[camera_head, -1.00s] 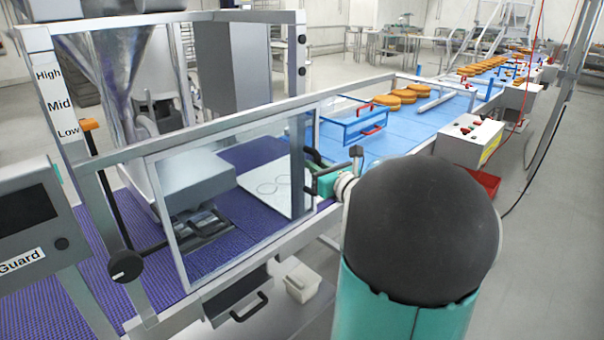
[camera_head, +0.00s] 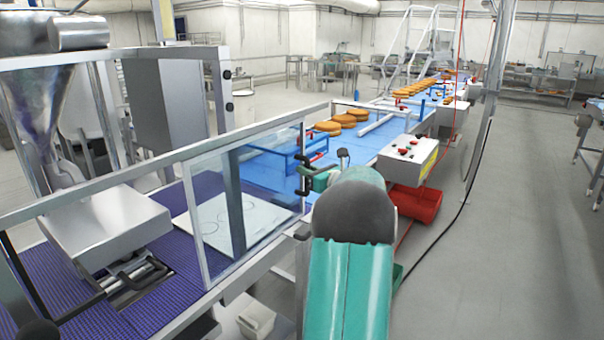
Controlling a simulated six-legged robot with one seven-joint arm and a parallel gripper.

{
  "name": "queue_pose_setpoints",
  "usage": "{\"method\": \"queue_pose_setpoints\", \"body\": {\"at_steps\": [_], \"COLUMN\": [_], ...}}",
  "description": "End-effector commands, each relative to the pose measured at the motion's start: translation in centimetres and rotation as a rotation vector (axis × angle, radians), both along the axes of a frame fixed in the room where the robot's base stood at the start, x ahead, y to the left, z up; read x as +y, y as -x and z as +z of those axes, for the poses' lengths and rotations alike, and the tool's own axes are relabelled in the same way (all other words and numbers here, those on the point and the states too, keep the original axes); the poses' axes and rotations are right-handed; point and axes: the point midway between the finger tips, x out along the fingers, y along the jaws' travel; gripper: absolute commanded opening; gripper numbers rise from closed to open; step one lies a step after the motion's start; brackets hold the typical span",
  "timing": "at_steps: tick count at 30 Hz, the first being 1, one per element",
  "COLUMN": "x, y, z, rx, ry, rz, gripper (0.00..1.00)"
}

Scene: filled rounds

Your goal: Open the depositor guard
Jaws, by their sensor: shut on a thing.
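The depositor guard is a clear framed panel (camera_head: 207,232) on the rail along the near side of the purple belt. It stands in front of the white plate with ring outlines (camera_head: 235,222). The depositor (camera_head: 105,225), with its steel hopper, is to the left, and its head is not covered by the panel. My gripper (camera_head: 308,180) is at the panel's right edge, shut on the dark guard handle (camera_head: 303,161). My own arm hides part of the grip and the rail behind it.
A blue conveyor carries orange rounds (camera_head: 350,121) towards the back right. A control box (camera_head: 408,158) and a red bin (camera_head: 418,203) stand right of my arm. A white tub (camera_head: 256,321) is below the rail. The floor at right is mostly clear.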

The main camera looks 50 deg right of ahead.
Motion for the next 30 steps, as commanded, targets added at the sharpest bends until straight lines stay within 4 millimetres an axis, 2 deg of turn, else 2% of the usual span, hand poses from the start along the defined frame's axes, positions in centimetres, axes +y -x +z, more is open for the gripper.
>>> {"method": "queue_pose_setpoints", "body": {"at_steps": [4, 18, 19, 21, 30], "x": [-0.49, -0.27, -0.27, -0.28, -0.38], "y": [0.11, 0.11, 0.10, 0.09, 0.13], "z": [0.04, 0.09, 0.10, 0.11, 0.16], "rx": [0.000, 0.000, 0.000, -0.001, -0.002], "ry": [0.002, 0.002, 0.002, 0.002, 0.002], "rz": [-0.005, -0.004, -0.004, -0.004, -0.003], "gripper": [0.00, 0.00, 0.22, 0.35, 0.35]}}
